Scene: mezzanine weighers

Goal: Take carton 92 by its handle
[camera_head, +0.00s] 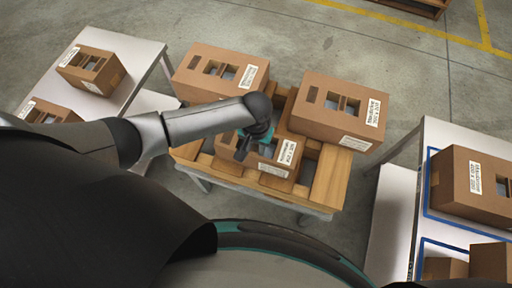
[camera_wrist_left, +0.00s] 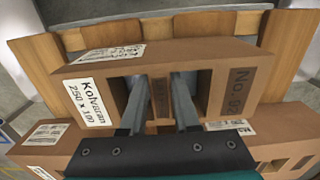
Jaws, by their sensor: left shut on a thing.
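Carton 92 (camera_wrist_left: 240,58) is a brown box marked "No. 92", with a white Kolvaran label and two openings in the face toward the left wrist camera. In the head view the front carton (camera_head: 283,157) on the slatted wooden pallet is partly hidden by my left gripper (camera_head: 243,146). In the left wrist view the fingers of my left gripper (camera_wrist_left: 159,88) reach into the openings, one on each side of the handle strip (camera_wrist_left: 160,94), and are shut on it. My right gripper is not in view.
Two more cartons stand on the pallet (camera_head: 329,182), one back left (camera_head: 205,92) and one back right (camera_head: 332,124), close to carton 92. A white table (camera_head: 133,62) with cartons stands left; another (camera_head: 432,140) with blue-outlined areas stands right.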

